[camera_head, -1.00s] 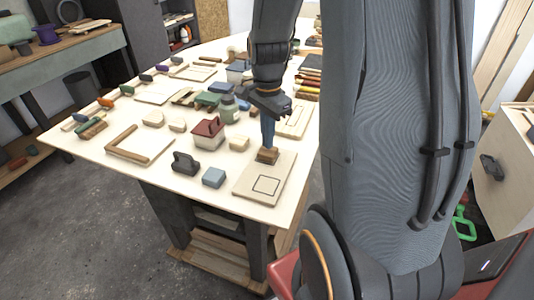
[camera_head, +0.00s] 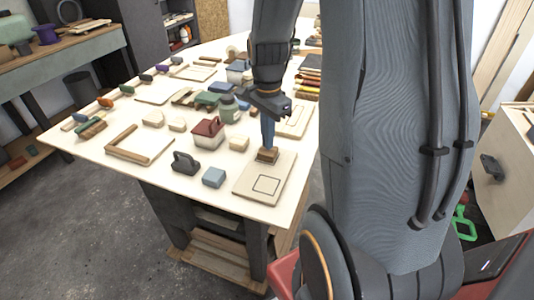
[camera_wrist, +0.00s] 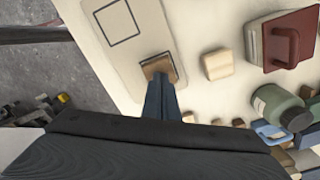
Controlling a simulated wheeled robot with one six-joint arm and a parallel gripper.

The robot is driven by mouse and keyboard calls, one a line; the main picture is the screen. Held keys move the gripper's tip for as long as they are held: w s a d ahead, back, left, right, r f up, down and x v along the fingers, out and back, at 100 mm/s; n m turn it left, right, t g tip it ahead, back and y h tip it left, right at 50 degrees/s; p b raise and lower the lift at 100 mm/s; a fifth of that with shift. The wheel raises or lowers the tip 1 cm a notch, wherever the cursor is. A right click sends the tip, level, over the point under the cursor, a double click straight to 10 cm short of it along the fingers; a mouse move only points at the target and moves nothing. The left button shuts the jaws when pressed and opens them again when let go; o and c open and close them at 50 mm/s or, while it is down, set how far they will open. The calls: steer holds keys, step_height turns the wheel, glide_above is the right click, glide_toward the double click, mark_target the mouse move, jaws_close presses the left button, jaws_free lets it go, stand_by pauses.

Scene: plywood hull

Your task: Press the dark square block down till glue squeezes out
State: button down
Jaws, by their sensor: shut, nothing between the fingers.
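The dark square block (camera_head: 267,155) is brown and lies on a pale board (camera_head: 249,192) near the table's front edge. A thin dark square outline is drawn on the board, in front of the block. My gripper (camera_head: 268,146) points down with its blue fingers shut, its tips at the top of the block. In the wrist view the block (camera_wrist: 158,67) shows beyond my fingertips (camera_wrist: 160,80), which hide part of it. I cannot make out any glue at the block's edges.
A blue-grey block (camera_head: 213,177), a black-handled tool (camera_head: 186,163) and a red-lidded box (camera_head: 208,134) stand left of the board. A green bottle (camera_head: 229,109) and a small cream block (camera_head: 239,144) are close to my gripper.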

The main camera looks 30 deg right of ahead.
steer(key=shift+f, duration=0.5)
steer(key=shift+s+f, duration=0.15)
stand_by(2.0)
step_height(320, 180, up, 7)
steer(key=p, duration=0.6)
stand_by(0.5)
stand_by(0.3)
steer(key=s+a+f+n+b, duration=0.1)
steer(key=s+a+n+b, duration=0.1)
steer(key=a+n, duration=0.2)
steer(key=s+a+f+n+t+b, duration=0.1)
steer(key=s+a+f+n+b, duration=0.1)
steer(key=a+n, duration=0.2)
steer(key=s+a+f+n+b, duration=0.1)
steer(key=s+a+n+b, duration=0.1)
steer(key=n, duration=0.5)
steer(key=shift+s+a+f+n+b, duration=0.15)
steer(key=shift+s+a+b, duration=0.1)
steer(key=shift+a, duration=0.4)
steer(key=shift+s+a+f+n+b, duration=0.1)
steer(key=shift+s+a+n+b, duration=0.1)
steer(key=shift+a, duration=0.4)
steer(key=shift+s+a+n, duration=0.2)
steer(key=shift+s+n, duration=0.05)
steer(key=shift+n, duration=0.1)
